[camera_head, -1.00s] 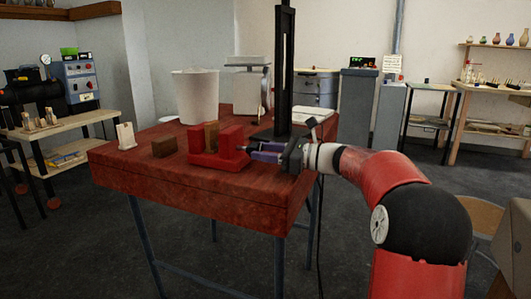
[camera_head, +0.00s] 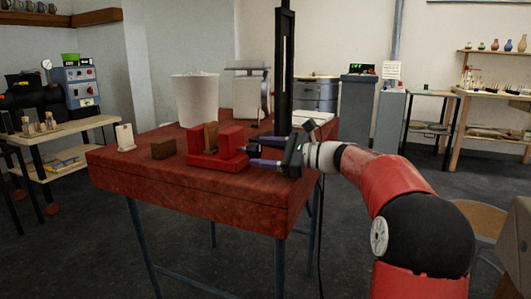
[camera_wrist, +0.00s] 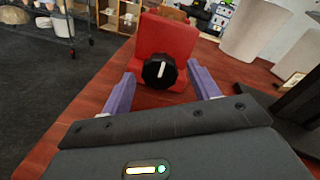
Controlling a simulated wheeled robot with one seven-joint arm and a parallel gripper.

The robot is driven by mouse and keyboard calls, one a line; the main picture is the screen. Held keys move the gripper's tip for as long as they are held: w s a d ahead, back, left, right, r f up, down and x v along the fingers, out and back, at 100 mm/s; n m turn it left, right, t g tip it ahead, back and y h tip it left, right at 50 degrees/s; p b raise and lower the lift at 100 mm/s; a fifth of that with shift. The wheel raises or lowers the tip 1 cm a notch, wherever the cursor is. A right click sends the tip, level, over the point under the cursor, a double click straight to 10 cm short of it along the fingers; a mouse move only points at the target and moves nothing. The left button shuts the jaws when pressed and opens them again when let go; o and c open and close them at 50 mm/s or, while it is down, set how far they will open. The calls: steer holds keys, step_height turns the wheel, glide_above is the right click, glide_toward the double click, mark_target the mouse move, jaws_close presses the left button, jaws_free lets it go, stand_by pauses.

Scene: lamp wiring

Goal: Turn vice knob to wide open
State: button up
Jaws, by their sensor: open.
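The red vice (camera_head: 230,140) stands on the red-brown table, with a brown wooden piece (camera_head: 211,136) upright between its jaws. The vice also shows in the wrist view (camera_wrist: 168,37). Its black round knob (camera_wrist: 160,71) faces my gripper, with a white mark standing nearly upright. My gripper (camera_head: 256,152) is at the right end of the vice. Its purple fingers are open, one on either side of the knob, with a visible gap on each side in the wrist view (camera_wrist: 160,80).
A brown block (camera_head: 163,149) and a small pale holder (camera_head: 125,137) stand left of the vice. A white bin (camera_head: 195,98), a scale-like device (camera_head: 250,95) and a tall black stand (camera_head: 284,75) are behind it. The table's front edge is clear.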

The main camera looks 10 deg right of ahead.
steer(key=v, duration=0.7)
steer(key=shift+s+d, duration=0.2)
steer(key=shift+d, duration=0.15)
